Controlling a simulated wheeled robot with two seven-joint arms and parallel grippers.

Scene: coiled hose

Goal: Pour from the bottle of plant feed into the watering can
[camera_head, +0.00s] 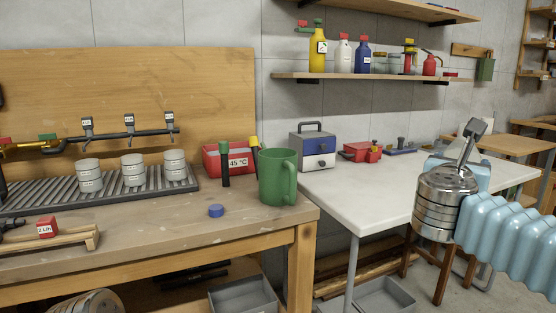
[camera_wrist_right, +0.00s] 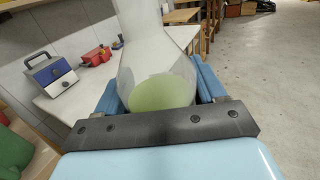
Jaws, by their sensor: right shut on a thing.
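The bottle of plant feed (camera_wrist_right: 158,62) is clear, with pale green liquid low inside, and fills the middle of the right wrist view. My right gripper (camera_wrist_right: 157,88) is shut on it, with blue fingers on both sides of its body. The green watering can (camera_head: 276,178) stands upright on the wooden bench's right end, left of and apart from my right gripper. My left gripper is not in view.
A blue cap (camera_head: 216,210) lies on the bench (camera_head: 150,226) left of the can. Dark green and yellow-topped items and a red bin (camera_head: 214,158) stand behind it. A blue-grey box (camera_head: 313,150) and red tool (camera_head: 361,152) sit on the white table (camera_head: 360,192), whose front is clear.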

